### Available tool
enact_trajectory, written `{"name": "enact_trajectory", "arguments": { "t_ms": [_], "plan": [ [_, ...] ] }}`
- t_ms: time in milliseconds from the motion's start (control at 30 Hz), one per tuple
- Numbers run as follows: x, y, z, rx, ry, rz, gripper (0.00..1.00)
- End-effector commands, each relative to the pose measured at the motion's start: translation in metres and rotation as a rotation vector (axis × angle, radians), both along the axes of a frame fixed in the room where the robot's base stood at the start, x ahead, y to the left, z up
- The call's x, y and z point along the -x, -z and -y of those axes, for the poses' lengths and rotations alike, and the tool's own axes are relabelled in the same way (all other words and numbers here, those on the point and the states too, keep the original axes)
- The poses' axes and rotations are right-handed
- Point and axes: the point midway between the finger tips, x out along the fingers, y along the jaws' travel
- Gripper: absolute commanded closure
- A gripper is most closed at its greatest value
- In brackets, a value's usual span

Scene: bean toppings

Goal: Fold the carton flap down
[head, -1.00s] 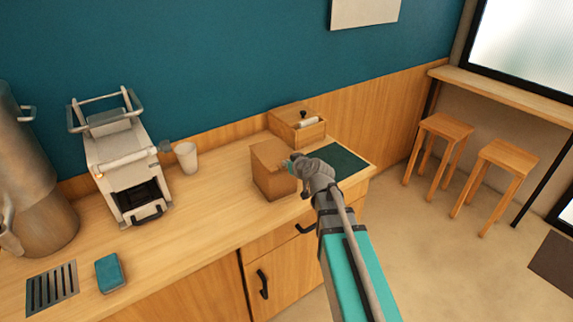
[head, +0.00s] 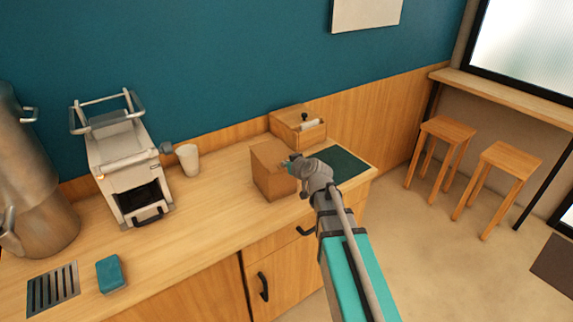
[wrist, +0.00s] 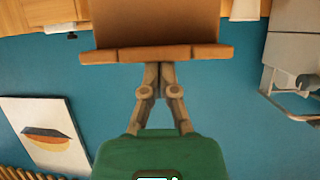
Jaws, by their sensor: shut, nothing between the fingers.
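The brown carton (head: 271,182) stands upright on the wooden counter, left of the dark green mat. My gripper (head: 286,164) is at the upper right side of the carton in the head view, with its arm reaching in from the lower right. In the wrist view the carton (wrist: 155,22) fills the upper middle, and a brown strip that looks like its flap (wrist: 110,55) runs across its lower end. My gripper (wrist: 160,66) is shut and empty, its fingertips at this strip. I cannot tell if they touch it. The flap's angle is unclear in the head view.
The green mat (head: 345,165) lies to the right. A white cup (head: 188,158) and a white machine (head: 125,165) stand to the left. The counter between cup and carton is clear.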

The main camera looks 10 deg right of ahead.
Motion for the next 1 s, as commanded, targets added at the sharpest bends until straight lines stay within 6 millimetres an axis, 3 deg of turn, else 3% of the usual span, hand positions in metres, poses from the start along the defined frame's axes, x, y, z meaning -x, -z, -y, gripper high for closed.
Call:
{"name": "enact_trajectory", "arguments": {
  "t_ms": [700,1000],
  "plan": [
    [0.005,-0.044,0.001,-0.001,-0.001,0.005,1.0],
    [0.041,-0.024,0.014,-0.001,0.0,0.005,1.0]
  ]
}}
